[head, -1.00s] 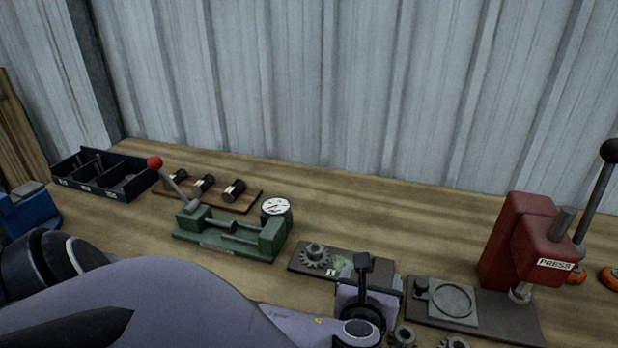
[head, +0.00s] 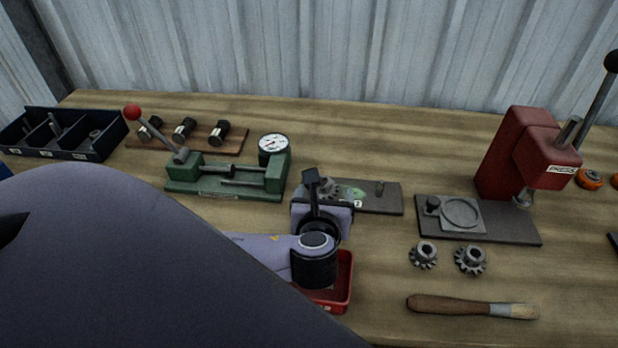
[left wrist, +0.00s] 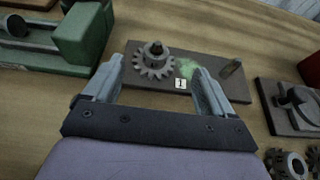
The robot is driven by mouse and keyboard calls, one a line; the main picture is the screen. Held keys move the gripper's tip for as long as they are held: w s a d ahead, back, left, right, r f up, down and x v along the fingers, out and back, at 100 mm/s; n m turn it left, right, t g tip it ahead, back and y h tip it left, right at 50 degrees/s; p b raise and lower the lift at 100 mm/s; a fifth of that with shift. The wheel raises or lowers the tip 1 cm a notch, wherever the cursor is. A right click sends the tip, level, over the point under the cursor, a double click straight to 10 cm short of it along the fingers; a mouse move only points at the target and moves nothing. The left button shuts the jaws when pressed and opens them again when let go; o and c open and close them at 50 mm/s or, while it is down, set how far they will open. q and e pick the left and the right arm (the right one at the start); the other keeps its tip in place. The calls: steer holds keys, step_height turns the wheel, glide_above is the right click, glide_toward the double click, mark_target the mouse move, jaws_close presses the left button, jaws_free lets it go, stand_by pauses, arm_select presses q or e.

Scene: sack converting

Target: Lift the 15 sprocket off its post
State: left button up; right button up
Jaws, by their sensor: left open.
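A grey toothed sprocket (left wrist: 153,64) sits around a post at the left of a dark board (left wrist: 138,83) in the left wrist view. I cannot read a tooth number on it. In the head view the sprocket (head: 331,186) is partly hidden by my left gripper (head: 320,205). In the left wrist view the left gripper (left wrist: 156,69) is open, its two fingers spread toward the board with the sprocket seen between them, nearer the left finger. Nothing is held. Contact with the sprocket cannot be told. A bare post (left wrist: 232,68) stands at the board's right. My right gripper is not in view.
Two loose sprockets (head: 424,254) (head: 471,260) and a wooden-handled brush (head: 470,306) lie to the right. A red press (head: 525,155) stands behind them. A green gauge fixture (head: 225,177) is left of the board. A red tray (head: 345,284) is partly under my arm.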

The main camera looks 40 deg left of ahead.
mark_target(323, 183)
arm_select(q)
steer(key=shift+a, duration=0.2)
steer(key=shift+w+a+f, duration=0.2)
steer(key=shift+w, duration=0.05)
steer(key=shift+x, duration=3.15)
jaws_close()
